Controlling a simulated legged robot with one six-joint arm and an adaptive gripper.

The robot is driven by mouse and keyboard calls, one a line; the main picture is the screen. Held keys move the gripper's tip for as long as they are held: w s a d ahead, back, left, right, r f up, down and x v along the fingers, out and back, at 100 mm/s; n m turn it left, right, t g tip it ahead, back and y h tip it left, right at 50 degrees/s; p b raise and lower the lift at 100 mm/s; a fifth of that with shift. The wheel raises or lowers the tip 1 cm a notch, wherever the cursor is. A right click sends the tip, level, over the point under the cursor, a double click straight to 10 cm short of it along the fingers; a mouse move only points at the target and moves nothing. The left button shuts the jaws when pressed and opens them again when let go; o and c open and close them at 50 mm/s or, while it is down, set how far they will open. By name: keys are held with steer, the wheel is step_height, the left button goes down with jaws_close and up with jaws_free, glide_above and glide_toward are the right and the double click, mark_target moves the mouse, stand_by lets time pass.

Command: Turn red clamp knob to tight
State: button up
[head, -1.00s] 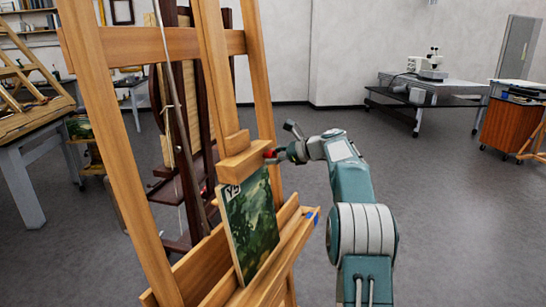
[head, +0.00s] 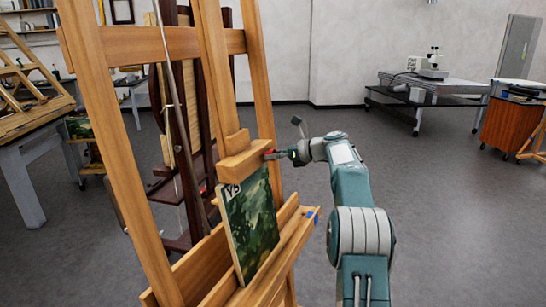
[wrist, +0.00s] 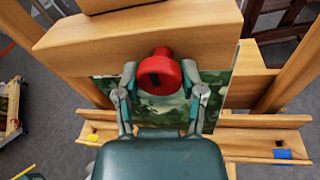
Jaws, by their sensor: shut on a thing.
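The red clamp knob (wrist: 162,70) sticks out from the front of the easel's wooden clamp block (wrist: 100,42). A dark mark shows on its face. My gripper (wrist: 160,80) is shut on the knob, with one finger at each side of it. In the head view the knob (head: 269,155) is a small red spot at the block's right end, and my gripper (head: 282,155) reaches it from the right. The finger contact is too small to judge there. A green landscape painting (head: 250,225) stands upright on the easel below the block.
The easel ledge (head: 285,245) runs below the painting, with a blue piece (head: 311,215) at its right end. Easel posts (head: 115,130) rise at the left. A microscope table (head: 425,93) stands far back right. The floor right of my arm is clear.

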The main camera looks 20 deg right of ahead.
steer(key=shift+f, duration=0.25)
steer(key=o, duration=1.2)
steer(key=shift+d, duration=0.1)
steer(key=shift+c, duration=0.2)
steer(key=shift+r, duration=0.15)
steer(key=shift+s+d+r, duration=0.1)
steer(key=shift+s+d, duration=0.05)
steer(key=shift+d, duration=0.05)
steer(key=v, duration=1.1)
steer(key=shift+d, duration=0.25)
steer(key=shift+s, duration=0.1)
